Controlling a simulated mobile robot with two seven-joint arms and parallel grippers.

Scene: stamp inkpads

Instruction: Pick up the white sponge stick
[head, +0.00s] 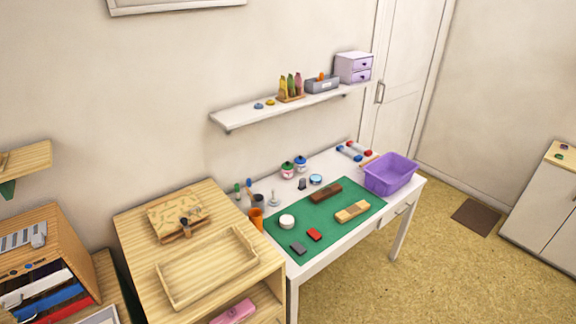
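I cannot single out a white sponge stick for certain. A small pale upright thing (273,200) stands at the back left of the white table, beside a dark cup (258,200). Thin upright things with green (237,188) and blue (249,184) tops stand left of it. Pale bars with red and blue ends (354,151) lie at the table's back right. A round white thing (287,222) sits on the green mat (335,226). Neither of my grippers is in view.
A purple bin (391,174) stands at the table's right end. A brown block (326,192), a tan block (352,211), and red (314,235) and dark pads (298,249) lie on the mat. A wooden cabinet (140,225) adjoins the table's left. A shelf (250,112) hangs above.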

